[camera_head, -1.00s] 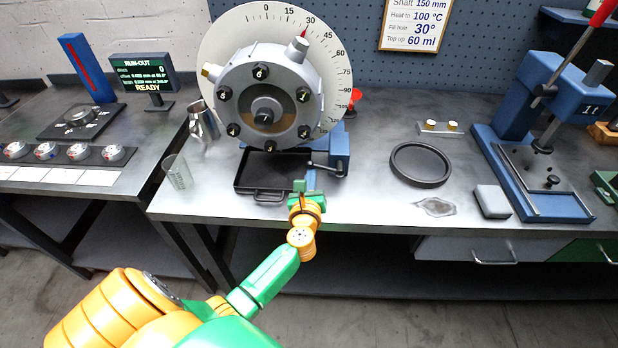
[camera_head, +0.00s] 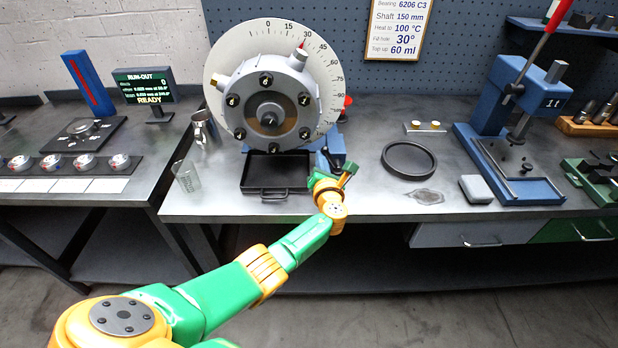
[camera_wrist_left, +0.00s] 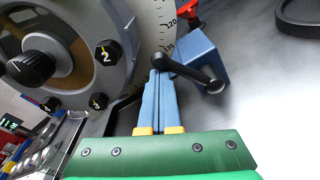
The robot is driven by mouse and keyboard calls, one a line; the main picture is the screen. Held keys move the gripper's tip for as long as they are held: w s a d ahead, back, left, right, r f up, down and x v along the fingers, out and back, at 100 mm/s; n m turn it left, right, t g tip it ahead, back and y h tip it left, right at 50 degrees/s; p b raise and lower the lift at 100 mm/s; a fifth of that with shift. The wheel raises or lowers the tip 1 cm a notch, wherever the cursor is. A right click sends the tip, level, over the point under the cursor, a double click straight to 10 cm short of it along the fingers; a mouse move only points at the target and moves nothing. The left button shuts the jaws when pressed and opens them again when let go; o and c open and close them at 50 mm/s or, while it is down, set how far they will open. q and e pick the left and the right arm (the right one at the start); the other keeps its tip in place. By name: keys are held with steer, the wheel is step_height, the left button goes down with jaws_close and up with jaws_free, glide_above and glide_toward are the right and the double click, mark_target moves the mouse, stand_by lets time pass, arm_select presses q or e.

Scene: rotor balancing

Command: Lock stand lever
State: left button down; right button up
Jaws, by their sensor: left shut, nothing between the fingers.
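The stand holds a grey rotor (camera_head: 268,105) with numbered black knobs in front of a round white degree dial (camera_head: 217,70). At the stand's lower right is a blue block (camera_wrist_left: 203,58). A black stand lever (camera_wrist_left: 190,72) with a rounded end runs from this block toward the left in the left wrist view. My left gripper (camera_head: 346,166) is in front of the stand's lower right in the head view. Its blue fingers (camera_wrist_left: 162,80) are shut and empty, with their tips close to the lever's rounded end; contact cannot be told.
A black tray (camera_head: 270,190) sits under the rotor. A beaker (camera_head: 186,176) and a metal jug (camera_head: 203,127) stand to the left. A black ring (camera_head: 409,175), a grey block (camera_head: 476,189) and a blue press (camera_head: 497,100) are to the right.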

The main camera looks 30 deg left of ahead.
arm_select(q)
steer(key=d+m, duration=0.1)
steer(key=w+r+m, duration=0.1)
steer(key=d+m+b, duration=0.1)
steer(key=m, duration=0.1)
steer(key=shift+w+d+r+y, duration=0.2)
steer(key=shift+w+d+y, duration=0.1)
steer(key=shift+w+d, duration=0.1)
steer(key=shift+r, duration=0.1)
stand_by(0.3)
